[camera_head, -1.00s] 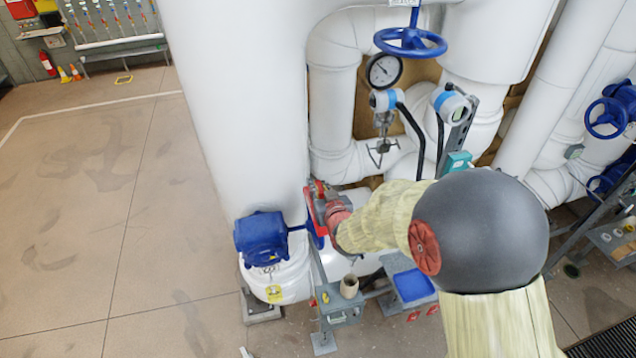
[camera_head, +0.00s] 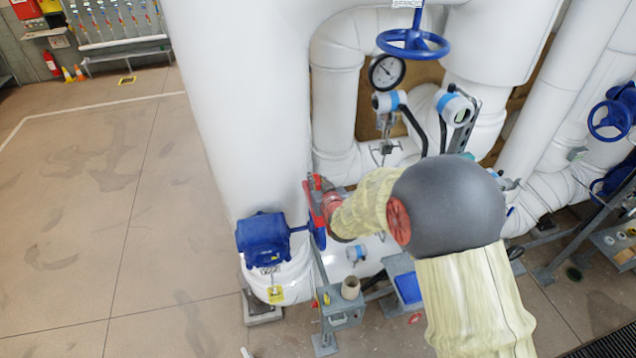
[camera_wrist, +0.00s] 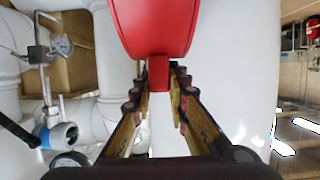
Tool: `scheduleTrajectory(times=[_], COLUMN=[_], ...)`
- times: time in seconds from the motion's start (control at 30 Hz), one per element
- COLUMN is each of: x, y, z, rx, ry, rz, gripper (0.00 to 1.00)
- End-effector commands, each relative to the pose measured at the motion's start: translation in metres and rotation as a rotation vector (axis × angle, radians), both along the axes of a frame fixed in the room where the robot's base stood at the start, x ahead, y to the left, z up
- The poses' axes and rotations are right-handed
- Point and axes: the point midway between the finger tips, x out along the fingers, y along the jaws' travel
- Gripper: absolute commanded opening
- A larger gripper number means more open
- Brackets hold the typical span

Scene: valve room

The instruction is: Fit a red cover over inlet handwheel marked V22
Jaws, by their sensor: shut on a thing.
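The red cover (camera_wrist: 152,28) fills the top middle of the wrist view, its narrow tab between the fingers of my gripper (camera_wrist: 158,75). In the head view the red cover (camera_head: 314,190) shows at the end of my arm, with my gripper (camera_head: 326,204) partly hidden by my wrist. A blue handwheel (camera_head: 319,238) on the shaft of the blue valve body (camera_head: 262,238) shows just under and behind the cover. I cannot tell whether they touch or the cover sits over the wheel. A small tag hangs below the valve body; its marking is too small to read surely.
A grey stand (camera_head: 343,318) with a beige cup (camera_head: 350,287) and a blue bin (camera_head: 408,287) stand below my arm. Another blue handwheel (camera_head: 412,43) and a gauge (camera_head: 387,71) are above. A large white vessel (camera_head: 235,110) is close behind. The left floor is clear.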

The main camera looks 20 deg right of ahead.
Motion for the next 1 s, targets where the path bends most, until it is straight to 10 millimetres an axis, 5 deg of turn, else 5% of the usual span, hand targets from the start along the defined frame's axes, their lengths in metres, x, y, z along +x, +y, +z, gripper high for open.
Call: scheduleTrajectory(times=[1.0], x=[-0.001], y=[0.000], z=[-0.065], rx=[0.000], ry=[0.000], rz=[0.000], gripper=[0.00])
